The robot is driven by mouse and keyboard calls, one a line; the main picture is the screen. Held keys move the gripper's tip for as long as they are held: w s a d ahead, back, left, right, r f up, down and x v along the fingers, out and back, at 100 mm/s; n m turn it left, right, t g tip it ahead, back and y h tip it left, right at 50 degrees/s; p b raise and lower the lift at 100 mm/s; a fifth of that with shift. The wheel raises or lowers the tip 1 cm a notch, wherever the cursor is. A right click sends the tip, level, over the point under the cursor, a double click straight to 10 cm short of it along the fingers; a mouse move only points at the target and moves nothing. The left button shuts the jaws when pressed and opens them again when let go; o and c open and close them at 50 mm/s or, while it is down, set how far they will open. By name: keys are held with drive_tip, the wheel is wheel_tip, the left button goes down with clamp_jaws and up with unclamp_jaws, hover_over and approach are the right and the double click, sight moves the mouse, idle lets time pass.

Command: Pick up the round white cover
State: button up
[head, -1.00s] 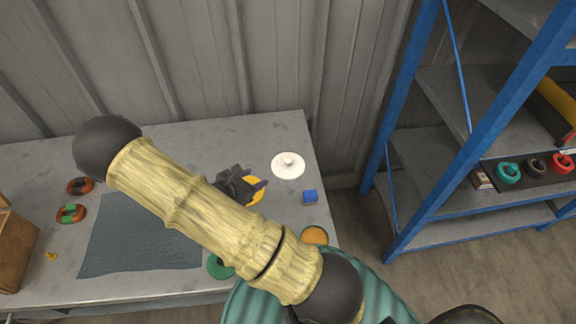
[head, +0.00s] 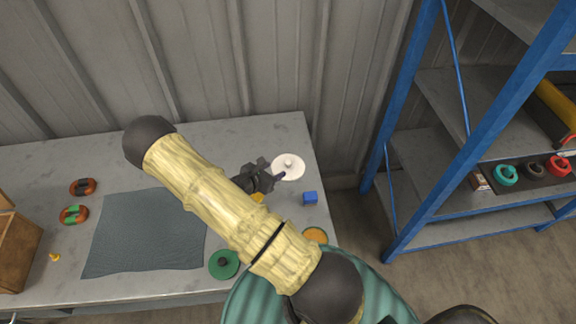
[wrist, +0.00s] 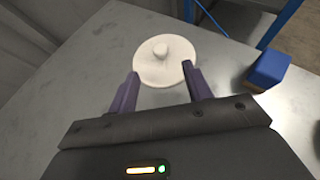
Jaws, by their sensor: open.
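The round white cover (head: 290,165) lies flat near the far right corner of the grey table, a small knob at its centre. It also shows in the wrist view (wrist: 160,68), straight ahead of the jaws. My gripper (wrist: 160,88) is open, its two fingers apart with the near edge of the cover showing between their tips. In the head view my gripper (head: 279,178) is at the cover's lower left edge. I cannot tell whether the fingers touch the cover. Nothing is held.
A blue block (head: 310,198) lies right of my gripper. A green disc (head: 224,264), an orange disc (head: 315,235) and a partly hidden yellow piece (head: 258,198) are nearby. A dark cloth (head: 145,235) covers the table's middle. A blue-framed shelf (head: 405,130) stands at right.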

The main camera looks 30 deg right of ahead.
sight(288, 162)
drive_tip(key=shift+x, duration=1.15)
drive_tip(key=x, duration=0.1)
drive_tip(key=p+x, duration=0.1)
drive_tip(key=x, duration=0.1)
drive_tip(key=p+x, duration=0.1)
drive_tip(key=x, duration=0.1)
drive_tip(key=shift+d+r, duration=0.2)
drive_tip(key=shift+r, duration=0.05)
drive_tip(key=c, duration=1.1)
